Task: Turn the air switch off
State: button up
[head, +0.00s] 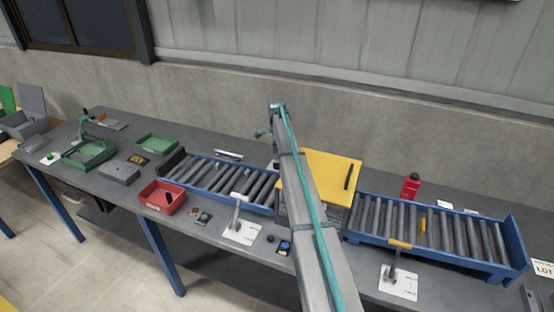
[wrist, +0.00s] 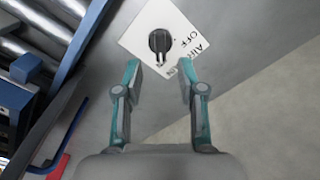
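The grip runs roughly up and down in the picture. My gripper (wrist: 160,70) is open and empty. Its two teal-and-grey fingers stand apart, with their tips below the knob in the picture, one to each side. Contact with the knob does not show. In the head view I cannot make out the gripper or the switch.
A blue-framed roller conveyor (head: 435,228) stands right of my arm, another (head: 222,178) left. A yellow board (head: 330,172) lies behind my arm. Lever plates (head: 237,236) (head: 405,289) sit along the bench front. A red bin (head: 160,197) is farther left.

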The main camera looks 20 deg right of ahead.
aim_at(277, 163)
jog(key=shift+f+p, duration=0.9)
jog(key=shift+f, duration=1.8)
jog(key=shift+c, duration=0.2)
grip_shut()
